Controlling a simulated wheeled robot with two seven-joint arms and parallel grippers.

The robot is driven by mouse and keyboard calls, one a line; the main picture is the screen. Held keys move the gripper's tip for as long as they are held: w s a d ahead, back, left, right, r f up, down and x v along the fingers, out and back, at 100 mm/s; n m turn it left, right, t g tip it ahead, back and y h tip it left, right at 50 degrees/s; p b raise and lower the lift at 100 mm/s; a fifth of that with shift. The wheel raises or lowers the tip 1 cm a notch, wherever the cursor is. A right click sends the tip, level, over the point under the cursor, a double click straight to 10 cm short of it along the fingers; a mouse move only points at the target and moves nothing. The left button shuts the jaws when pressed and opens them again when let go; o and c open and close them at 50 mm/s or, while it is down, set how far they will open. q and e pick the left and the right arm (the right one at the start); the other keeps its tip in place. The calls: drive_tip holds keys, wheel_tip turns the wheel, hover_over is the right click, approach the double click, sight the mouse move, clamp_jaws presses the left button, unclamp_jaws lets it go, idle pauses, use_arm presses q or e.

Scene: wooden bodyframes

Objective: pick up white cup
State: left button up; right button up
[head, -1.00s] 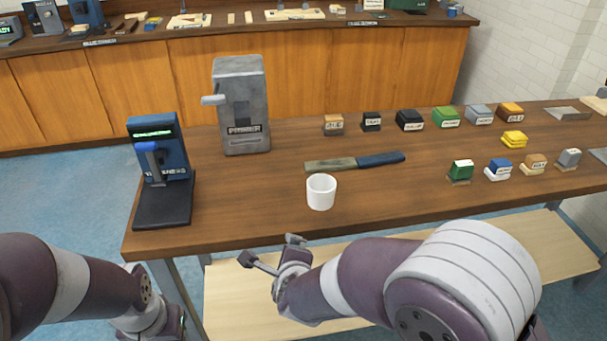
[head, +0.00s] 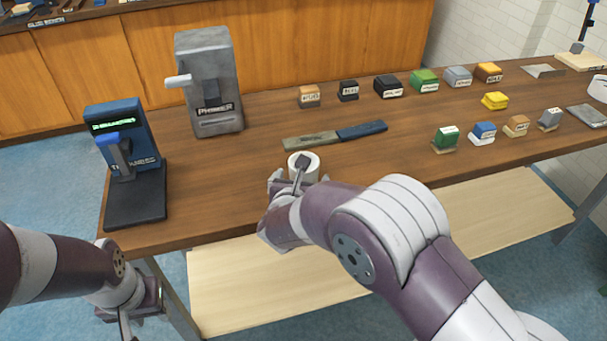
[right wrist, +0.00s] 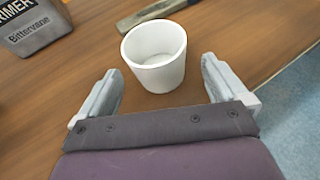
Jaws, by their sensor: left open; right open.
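The white cup (head: 304,166) stands upright and looks empty on the wooden table, near its front edge. In the right wrist view the cup (right wrist: 155,58) is just beyond and between my fingertips, with no visible contact. My right gripper (head: 289,182) is open at the near side of the cup; both its fingers show apart in the right wrist view (right wrist: 160,85). In the head view the wrist and a finger hide the cup's lower part. My left gripper (head: 140,318) is open, low beside the table's front left corner, away from the cup, partly cut off by the frame.
A flat tool with a blue handle (head: 362,131) lies just behind the cup. A grey machine (head: 208,85) and a blue device (head: 128,160) stand at the left. Several small coloured blocks (head: 424,82) sit at the right. The table surface (head: 245,160) left of the cup is clear.

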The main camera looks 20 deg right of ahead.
drive_tip(key=x, duration=0.5)
drive_tip(key=shift+w+a+p, duration=0.1)
drive_tip(key=shift+w+p, duration=0.05)
drive_tip(key=shift+p, duration=0.15)
drive_tip(key=c, duration=1.1)
